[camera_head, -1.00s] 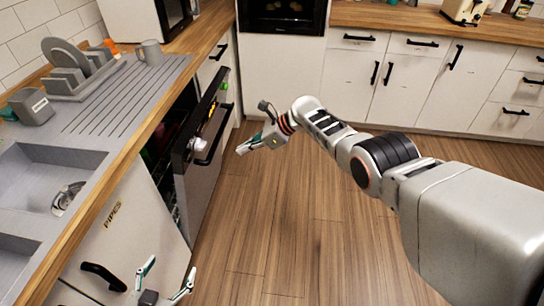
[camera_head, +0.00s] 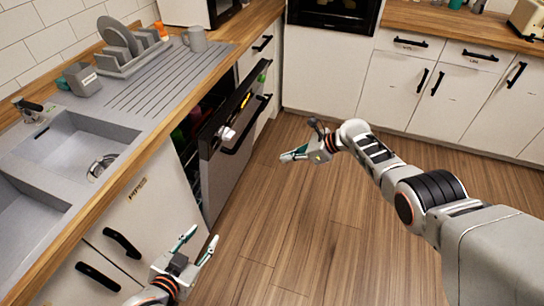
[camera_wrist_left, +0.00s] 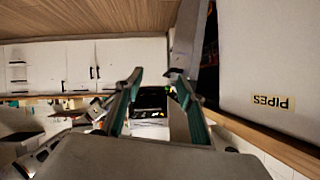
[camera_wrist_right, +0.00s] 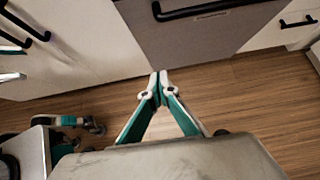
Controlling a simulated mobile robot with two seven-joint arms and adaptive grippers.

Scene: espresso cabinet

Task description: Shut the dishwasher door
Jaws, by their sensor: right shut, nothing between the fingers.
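The dishwasher door (camera_head: 226,168) is a grey panel with a dark top strip and a black bar handle (camera_head: 245,127). It stands partly open, its top tilted out from the counter front, with a dark gap behind it. My right gripper (camera_head: 283,158) is shut and empty, to the right of the door front and apart from it. The right wrist view shows the door's grey front (camera_wrist_right: 200,40) beyond the closed fingertips (camera_wrist_right: 159,76). My left gripper (camera_head: 201,238) is open and empty, below and in front of the door. The left wrist view shows the door edge-on (camera_wrist_left: 186,40).
The sink (camera_head: 75,145) and a dish rack (camera_head: 125,62) are on the counter at the left. A white cabinet marked PIPES (camera_head: 150,215) adjoins the door. The wooden floor (camera_head: 310,215) is clear to the right.

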